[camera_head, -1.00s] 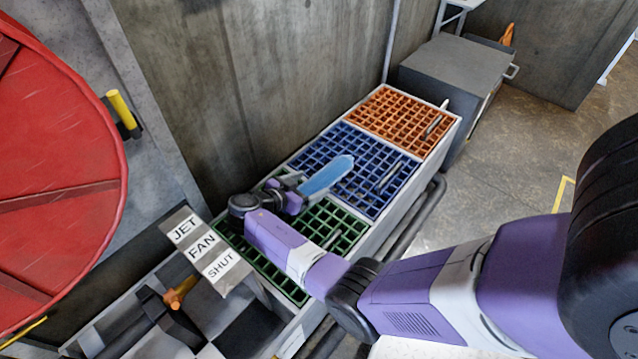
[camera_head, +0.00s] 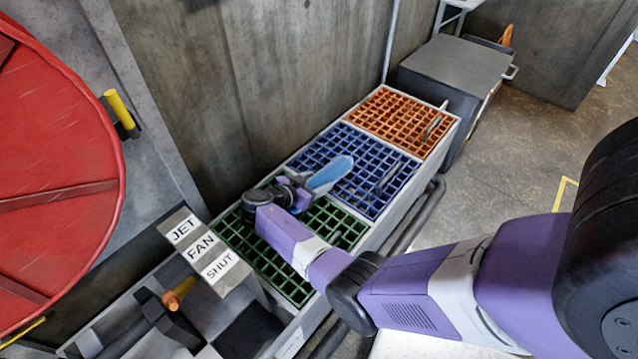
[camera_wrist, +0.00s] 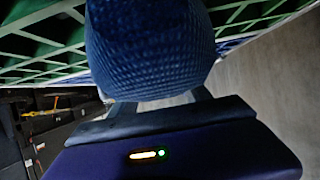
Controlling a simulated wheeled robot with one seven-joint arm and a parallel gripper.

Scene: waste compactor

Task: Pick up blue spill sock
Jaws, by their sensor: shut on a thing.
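The blue spill sock (camera_head: 331,173) is held at the end of my gripper (camera_head: 306,188), over the border of the green and blue grids in the head view. In the wrist view the sock (camera_wrist: 150,45) fills the upper middle, a dark blue woven tube, and my gripper (camera_wrist: 155,108) is shut on it. The fingertips are mostly hidden behind the sock. I cannot tell how high the sock is above the grids.
The bench holds a green grid (camera_head: 285,275), a blue grid (camera_head: 365,190) and an orange grid (camera_head: 395,115). Thin grey handles lie on them. A concrete wall (camera_head: 250,80) stands close behind. A sign block (camera_head: 205,248) and a red round door (camera_head: 55,170) are at the left.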

